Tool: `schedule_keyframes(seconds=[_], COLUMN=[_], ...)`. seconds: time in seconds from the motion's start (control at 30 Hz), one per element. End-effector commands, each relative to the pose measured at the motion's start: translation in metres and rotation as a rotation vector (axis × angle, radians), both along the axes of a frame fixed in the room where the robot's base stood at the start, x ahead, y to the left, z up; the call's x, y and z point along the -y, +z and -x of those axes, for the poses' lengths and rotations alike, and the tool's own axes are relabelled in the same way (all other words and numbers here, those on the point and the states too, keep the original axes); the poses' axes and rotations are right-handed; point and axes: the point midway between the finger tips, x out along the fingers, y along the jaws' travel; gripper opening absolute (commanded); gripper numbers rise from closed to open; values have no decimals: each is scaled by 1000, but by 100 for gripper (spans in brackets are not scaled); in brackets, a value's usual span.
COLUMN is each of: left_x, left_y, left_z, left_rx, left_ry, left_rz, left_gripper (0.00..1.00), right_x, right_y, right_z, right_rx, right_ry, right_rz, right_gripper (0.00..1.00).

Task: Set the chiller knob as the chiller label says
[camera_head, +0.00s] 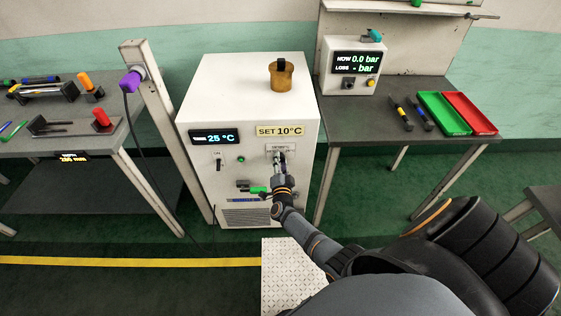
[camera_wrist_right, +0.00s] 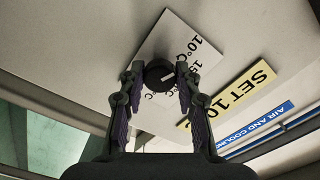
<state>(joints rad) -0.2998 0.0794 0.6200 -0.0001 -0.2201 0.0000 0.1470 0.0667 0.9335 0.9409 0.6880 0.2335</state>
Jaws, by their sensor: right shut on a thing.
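The chiller is a white cabinet (camera_head: 240,100) in the head view. Its yellow label (camera_head: 281,130) reads "SET 10°C" and its display (camera_head: 214,138) reads 25 °C. My right gripper (camera_head: 281,160) is at the dial plate on the chiller's front. In the right wrist view the black round knob (camera_wrist_right: 159,74) sits between the fingertips of my right gripper (camera_wrist_right: 158,80), which is shut on it. A light pointer mark shows on the knob. The white dial plate (camera_wrist_right: 165,38) shows 10°C and a partly covered 15; exactly where the mark points is hard to tell. My left gripper is out of view.
A brown pot (camera_head: 282,77) stands on the chiller. A grey post (camera_head: 150,110) with a purple plug (camera_head: 131,81) and hanging cable is at its left. A bench (camera_head: 370,128) with green (camera_head: 443,113) and red trays (camera_head: 471,114) is at its right.

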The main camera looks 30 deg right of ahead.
Motion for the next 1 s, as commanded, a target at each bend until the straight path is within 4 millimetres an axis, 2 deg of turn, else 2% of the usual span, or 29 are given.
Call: schedule_keyframes(seconds=[0.37, 0.4, 0.57, 0.87, 1.0], left_x=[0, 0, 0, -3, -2], left_y=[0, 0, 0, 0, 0], left_z=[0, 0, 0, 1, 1], left_rx=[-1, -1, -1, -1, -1], left_ry=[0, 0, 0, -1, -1], left_rz=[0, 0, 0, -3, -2], left_gripper=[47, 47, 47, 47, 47], right_x=[-1, 0, 0, -1, -11], right_y=[-2, -2, -1, -1, -2], right_z=[1, 1, 1, 2, 18], right_rx=[-7, -7, -6, -4, -4], right_ry=[1, 1, 1, 0, 1], right_rz=[4, 4, 4, 4, 1], right_gripper=[1, 36, 56, 56, 56])
